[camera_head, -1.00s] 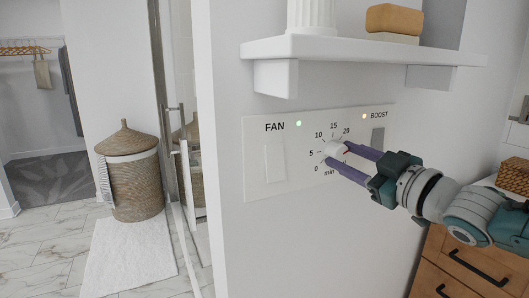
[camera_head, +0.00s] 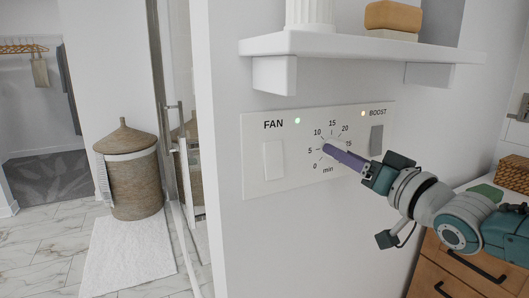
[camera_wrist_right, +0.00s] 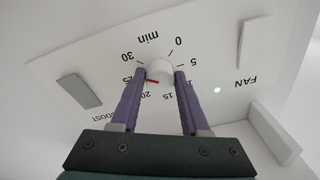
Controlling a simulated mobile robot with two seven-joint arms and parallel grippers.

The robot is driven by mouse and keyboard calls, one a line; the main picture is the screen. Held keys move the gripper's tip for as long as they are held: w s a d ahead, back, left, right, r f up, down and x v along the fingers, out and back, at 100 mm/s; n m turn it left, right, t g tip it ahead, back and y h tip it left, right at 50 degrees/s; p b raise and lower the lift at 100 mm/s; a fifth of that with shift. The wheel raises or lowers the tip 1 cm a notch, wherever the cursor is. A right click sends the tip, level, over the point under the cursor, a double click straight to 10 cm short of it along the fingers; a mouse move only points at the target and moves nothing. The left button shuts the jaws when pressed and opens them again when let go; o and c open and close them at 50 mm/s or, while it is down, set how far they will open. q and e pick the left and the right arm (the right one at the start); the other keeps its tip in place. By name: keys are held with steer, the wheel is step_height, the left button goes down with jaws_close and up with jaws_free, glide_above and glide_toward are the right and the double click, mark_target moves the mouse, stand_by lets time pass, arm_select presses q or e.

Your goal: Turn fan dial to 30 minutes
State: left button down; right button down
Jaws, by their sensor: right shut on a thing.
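The white wall panel (camera_head: 296,178) carries a minute scale around a round white dial (camera_wrist_right: 159,69). In the right wrist view the dial sits between the two purple fingers of my right gripper (camera_wrist_right: 159,76), which are shut on its sides. A red pointer mark (camera_wrist_right: 152,82) on the dial points to about 25, with 30 farther round the scale. In the head view the right gripper (camera_head: 329,149) reaches the panel from the right, its fingers overlapping and hiding most of the dial. My left gripper is not in view.
A FAN rocker (camera_head: 274,160) with a green light is left of the dial; a BOOST switch (camera_head: 376,140) with an orange light is right. A white shelf (camera_head: 345,45) juts out above the panel. A wooden drawer cabinet (camera_head: 455,262) stands lower right.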

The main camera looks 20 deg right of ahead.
steer(key=shift+m, duration=1.2)
steer(key=shift+c, duration=1.9)
jaws_free()
steer(key=s+p, duration=0.1)
steer(key=s, duration=0.9)
steer(key=shift+d+f, duration=0.3)
steer(key=shift+d, duration=0.05)
